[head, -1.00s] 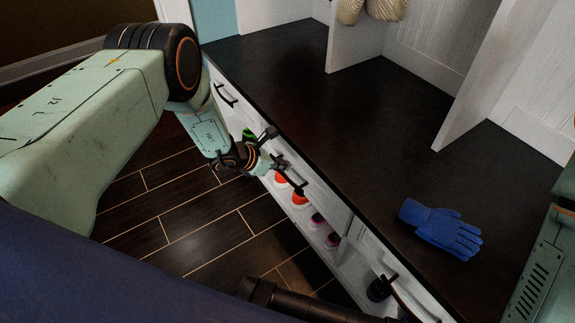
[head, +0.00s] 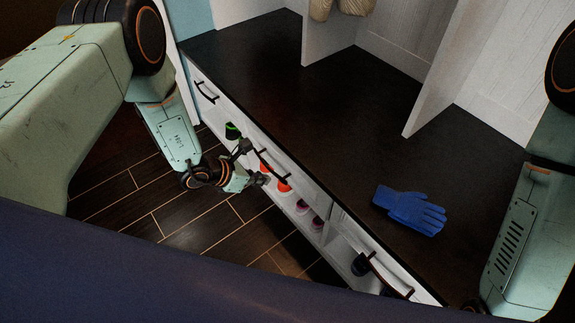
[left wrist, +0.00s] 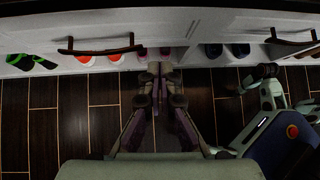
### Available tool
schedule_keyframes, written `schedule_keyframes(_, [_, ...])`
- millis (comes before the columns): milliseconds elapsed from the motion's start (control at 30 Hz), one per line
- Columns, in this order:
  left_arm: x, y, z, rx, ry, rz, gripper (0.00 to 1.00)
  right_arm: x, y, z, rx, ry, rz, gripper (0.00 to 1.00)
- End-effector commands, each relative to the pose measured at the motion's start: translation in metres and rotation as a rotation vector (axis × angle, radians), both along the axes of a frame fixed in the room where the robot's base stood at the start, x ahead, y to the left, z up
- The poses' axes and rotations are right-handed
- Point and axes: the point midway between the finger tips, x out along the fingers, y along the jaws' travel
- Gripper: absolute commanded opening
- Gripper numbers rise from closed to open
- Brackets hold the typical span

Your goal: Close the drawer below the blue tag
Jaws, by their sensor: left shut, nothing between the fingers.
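No blue tag can be made out. The middle drawer (head: 305,186) is white with a dark bar handle (head: 273,165); its front seems to stand slightly out from its neighbour. It also shows in the left wrist view, with its handle (left wrist: 100,50) at upper left. My left gripper (head: 262,180) is shut and empty, just off the drawer front and below the handle. In the left wrist view its closed fingertips (left wrist: 155,70) lie right of that handle, over the floor edge. My right arm comes in at the right of the head view; its gripper is out of frame.
A left drawer (head: 207,92) and a right drawer (head: 385,275) flank the middle one. Shoes (head: 303,206) sit on the open shelf below. A blue glove (head: 410,210) lies on the dark bench top (head: 290,100). The wooden floor (head: 190,215) is clear in front.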

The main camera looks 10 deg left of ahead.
Motion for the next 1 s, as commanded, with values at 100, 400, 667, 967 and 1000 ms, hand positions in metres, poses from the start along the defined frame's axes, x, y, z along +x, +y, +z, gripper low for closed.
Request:
schedule_keyframes(100, [-0.024,-0.029,0.006,0.009,0.009,0.013,0.00,0.000,0.000,0.021,0.000,0.000,0.000,0.65])
schedule_keyframes(400, [-0.016,-0.028,-0.001,0.049,-0.059,0.045,0.00,0.000,0.000,0.014,0.000,0.000,0.000,0.65])
schedule_keyframes(667, [0.007,-0.048,-0.033,0.048,-0.059,0.043,0.00,0.000,0.000,-0.006,0.000,0.000,0.000,0.65])
schedule_keyframes(967, [0.038,-0.072,-0.072,0.047,-0.060,0.043,0.00,0.000,0.000,-0.031,0.000,0.000,0.000,0.65])
schedule_keyframes(1000, [0.045,-0.076,-0.069,0.048,-0.062,0.043,0.00,0.000,0.000,-0.033,0.000,0.000,0.000,0.65])
